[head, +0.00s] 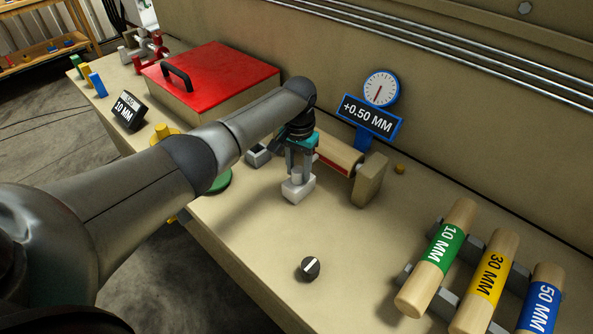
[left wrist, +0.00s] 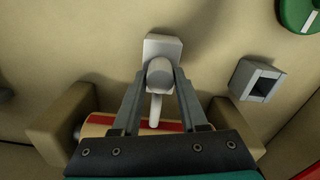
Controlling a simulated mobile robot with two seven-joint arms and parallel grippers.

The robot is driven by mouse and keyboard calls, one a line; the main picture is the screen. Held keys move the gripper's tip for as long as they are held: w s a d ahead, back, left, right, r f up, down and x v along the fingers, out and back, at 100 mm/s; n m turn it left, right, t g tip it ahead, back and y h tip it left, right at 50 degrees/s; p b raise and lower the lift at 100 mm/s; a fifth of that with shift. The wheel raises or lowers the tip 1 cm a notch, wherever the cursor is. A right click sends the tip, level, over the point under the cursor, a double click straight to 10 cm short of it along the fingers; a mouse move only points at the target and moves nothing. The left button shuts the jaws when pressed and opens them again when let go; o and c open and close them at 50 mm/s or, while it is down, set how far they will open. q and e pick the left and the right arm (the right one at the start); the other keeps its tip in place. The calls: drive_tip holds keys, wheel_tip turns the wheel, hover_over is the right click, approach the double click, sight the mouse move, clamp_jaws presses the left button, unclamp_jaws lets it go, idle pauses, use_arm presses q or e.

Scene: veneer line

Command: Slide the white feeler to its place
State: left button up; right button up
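The white feeler (head: 298,189) stands on the bench in front of a wooden roll with a red band (head: 338,157). In the left wrist view the feeler (left wrist: 164,48) shows a square base, a rounded knob and a thin rod pointing at the roll (left wrist: 98,127). The rod tip lies over or against the roll's edge; I cannot tell which. My left gripper (head: 299,172) is over the feeler, its fingertips closed on both sides of the knob; it also shows in the left wrist view (left wrist: 160,78). My right gripper is not in view.
A dial with a "+0.50 MM" sign (head: 370,118) stands behind the roll. A black knob (head: 310,269) is in front. Rolls labelled 10 MM (head: 444,247), 30 MM (head: 487,284) and 50 MM (head: 540,305) lie on a rack at right. A red-lidded box (head: 215,78) stands at left.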

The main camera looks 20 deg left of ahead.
use_arm(q)
drive_tip(key=shift+o, duration=1.4)
drive_tip(key=shift+w, duration=0.1)
drive_tip(key=shift+o, duration=0.4)
wheel_tip(320, 180, up, 15)
drive_tip(key=p, duration=0.1)
drive_tip(key=shift+p, duration=0.4)
drive_tip(key=shift+s, duration=0.25)
